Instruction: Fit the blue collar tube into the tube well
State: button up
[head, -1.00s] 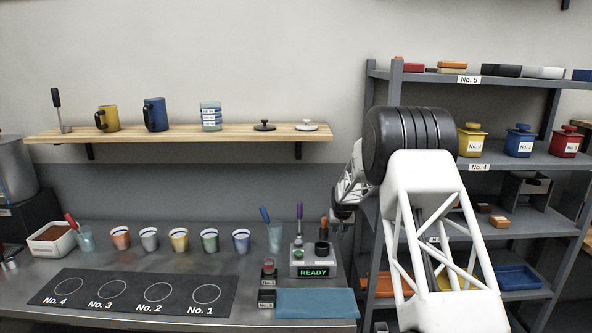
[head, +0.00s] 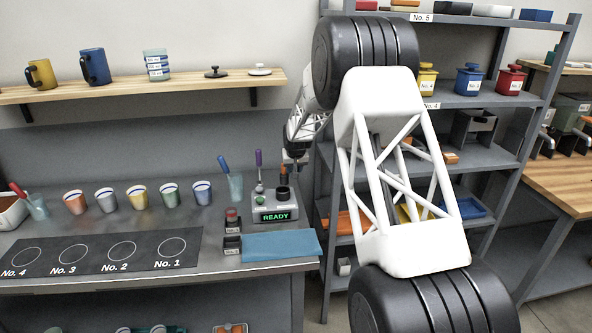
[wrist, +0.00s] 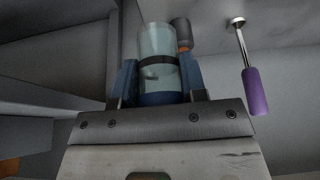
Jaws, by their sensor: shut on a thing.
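My gripper (wrist: 158,78) is shut on a clear tube with a blue collar (wrist: 160,98) in the wrist view. The tube's pale, see-through body (wrist: 157,42) with a dark band sticks out past the blue fingers. In the head view my gripper (head: 294,157) is small, above the right side of the grey READY unit (head: 275,212). The tube cannot be made out there. A dark round socket (head: 283,192) on the unit's top may be the tube well; the tube looks apart from it.
A dark cylinder with an orange part (wrist: 183,36) is close behind the tube. A blue cloth (head: 280,246) lies before the unit. Shelving (head: 325,180) stands close on the right.

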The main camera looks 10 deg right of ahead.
jog(key=s+a+r+n, duration=0.1)
jog(key=s+a+r, duration=0.4)
jog(key=s+r, duration=0.4)
jog(key=shift+s+a, duration=0.35)
jog(key=shift+s, duration=0.5)
jog(key=shift+f, duration=0.2)
jog(key=shift+f, duration=2.75)
jog(key=shift+f, duration=1.65)
dwell(0.4)
jog(key=shift+r, duration=1.3)
